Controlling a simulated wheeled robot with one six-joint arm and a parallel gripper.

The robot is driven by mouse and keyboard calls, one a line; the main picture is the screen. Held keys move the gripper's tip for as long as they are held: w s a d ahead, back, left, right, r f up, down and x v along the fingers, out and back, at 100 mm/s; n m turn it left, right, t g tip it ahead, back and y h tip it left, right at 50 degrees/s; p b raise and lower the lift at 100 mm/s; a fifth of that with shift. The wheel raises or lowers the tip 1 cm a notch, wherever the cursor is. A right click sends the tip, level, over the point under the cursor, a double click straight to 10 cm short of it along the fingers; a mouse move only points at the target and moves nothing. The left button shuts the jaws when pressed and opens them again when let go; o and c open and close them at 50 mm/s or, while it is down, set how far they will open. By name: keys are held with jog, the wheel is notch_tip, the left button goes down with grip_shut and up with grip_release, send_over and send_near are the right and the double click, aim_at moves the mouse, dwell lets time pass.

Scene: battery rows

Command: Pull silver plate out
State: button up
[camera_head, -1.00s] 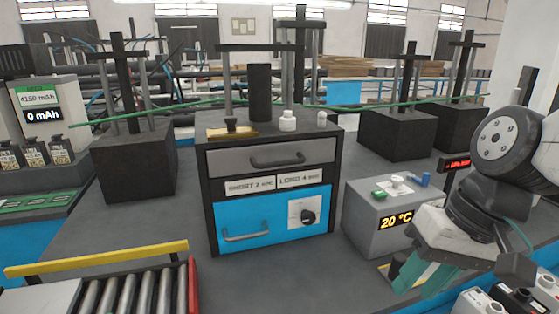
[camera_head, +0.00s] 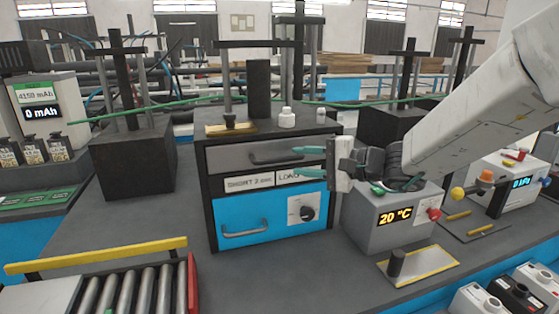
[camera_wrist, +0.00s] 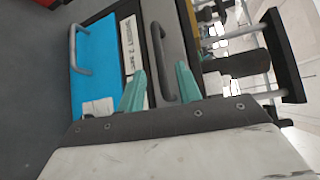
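The silver plate (camera_head: 228,160) is the grey upper drawer front of the black cabinet and looks closed. Its dark bar handle (camera_head: 272,158) runs across the middle; in the wrist view the handle (camera_wrist: 160,55) stands upright in the picture. My gripper (camera_head: 303,161) is open, with two teal fingers pointing left toward the cabinet front, near the handle's right end. In the wrist view the lower part of the handle lies between the two fingers, and a gap shows on each side. I cannot tell how deep the fingers reach around it.
A grey 20 °C box (camera_head: 385,230) stands right of the cabinet, under my arm. A roller conveyor (camera_head: 125,290) is at front left. The grey tabletop before the cabinet is clear.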

aim_at(283, 161)
jog(key=x, duration=0.6)
jog(key=shift+w+a, duration=0.1)
jog(key=shift+a, duration=0.25)
grip_shut()
